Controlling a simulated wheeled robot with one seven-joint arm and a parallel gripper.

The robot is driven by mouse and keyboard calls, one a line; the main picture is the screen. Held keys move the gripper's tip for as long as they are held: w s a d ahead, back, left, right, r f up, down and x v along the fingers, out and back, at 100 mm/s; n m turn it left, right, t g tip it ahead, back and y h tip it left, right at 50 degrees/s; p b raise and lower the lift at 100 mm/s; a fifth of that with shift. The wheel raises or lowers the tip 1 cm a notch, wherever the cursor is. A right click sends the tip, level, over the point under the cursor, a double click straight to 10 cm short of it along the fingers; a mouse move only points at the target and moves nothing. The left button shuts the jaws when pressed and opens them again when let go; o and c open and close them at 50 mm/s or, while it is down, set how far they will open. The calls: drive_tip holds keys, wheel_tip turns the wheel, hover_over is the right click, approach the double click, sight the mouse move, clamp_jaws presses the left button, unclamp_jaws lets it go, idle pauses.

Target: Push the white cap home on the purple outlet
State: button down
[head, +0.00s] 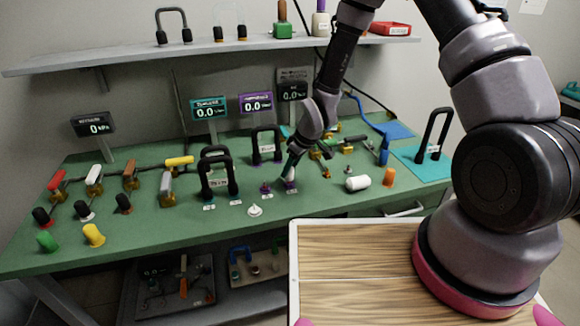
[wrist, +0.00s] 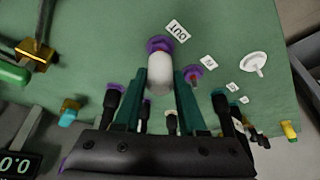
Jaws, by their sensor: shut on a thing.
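My gripper (wrist: 160,78) is shut on a white cap (wrist: 160,73), with one green finger on each side of it. In the wrist view the cap's far end meets the purple outlet (wrist: 159,45), in line with it, beside a label reading OUT. How deep the cap sits on the outlet cannot be told. In the head view my gripper (head: 291,168) points down at the bench, right above the purple outlet (head: 291,187). There the cap is mostly hidden by the fingers.
A second purple fitting (wrist: 194,73) stands close beside the outlet. A white disc-shaped piece (wrist: 254,63) lies loose near the bench's front edge. A white cylinder (head: 357,183) and an orange cap (head: 389,177) lie to the right. Black-handled frames (head: 217,178) stand to the left.

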drive_tip(key=shift+f, duration=0.75)
drive_tip(key=shift+c, duration=2)
unclamp_jaws()
drive_tip(key=v, duration=1)
drive_tip(key=shift+r, duration=0.35)
drive_tip(key=shift+d, duration=0.15)
